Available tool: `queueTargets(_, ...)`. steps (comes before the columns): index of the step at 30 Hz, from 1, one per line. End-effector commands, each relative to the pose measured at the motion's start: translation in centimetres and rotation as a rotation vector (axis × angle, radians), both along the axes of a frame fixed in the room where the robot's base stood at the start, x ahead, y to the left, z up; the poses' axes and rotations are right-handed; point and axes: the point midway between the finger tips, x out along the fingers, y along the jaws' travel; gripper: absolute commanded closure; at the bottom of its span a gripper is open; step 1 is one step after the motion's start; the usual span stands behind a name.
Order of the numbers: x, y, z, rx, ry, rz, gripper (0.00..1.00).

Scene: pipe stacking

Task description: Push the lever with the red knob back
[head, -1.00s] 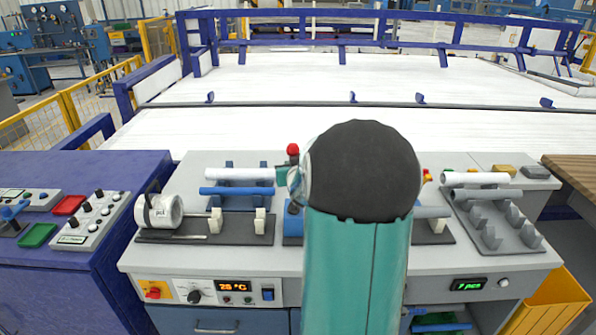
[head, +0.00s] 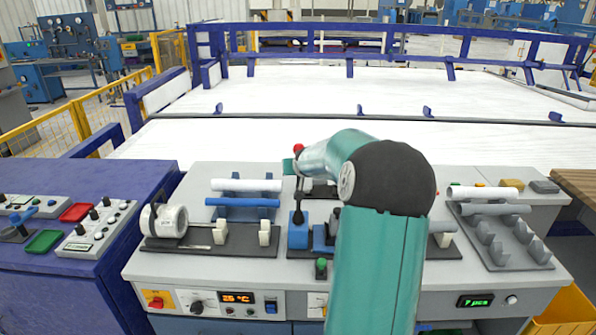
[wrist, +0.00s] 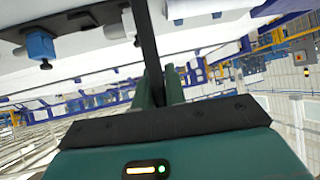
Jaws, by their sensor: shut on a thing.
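The lever's red knob (head: 298,148) shows in the head view just left of my wrist. Its dark shaft (head: 298,188) runs down, close to upright, to a blue base block (head: 298,232). My gripper is at the upper part of the lever in the head view, mostly hidden by my wrist. In the wrist view my green fingers (wrist: 160,88) are closed around the dark lever shaft (wrist: 147,38). The red knob is not visible in the wrist view.
A white pipe (head: 246,185) and a blue pipe (head: 242,202) lie on stands left of the lever. A grey rack (head: 505,245) with pipes is at the right. A green-topped knob (head: 320,265) is in front. Behind is a wide white surface (head: 370,140).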

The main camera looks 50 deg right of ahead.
Motion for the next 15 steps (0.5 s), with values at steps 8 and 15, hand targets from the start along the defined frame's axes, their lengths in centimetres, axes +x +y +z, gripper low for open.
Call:
queueTargets(8, 0.08, -0.24, 0.17, 0.002, -0.003, -0.001, 1.00)
queueTargets(15, 0.08, -0.23, 0.12, 0.002, -0.003, -0.001, 0.66)
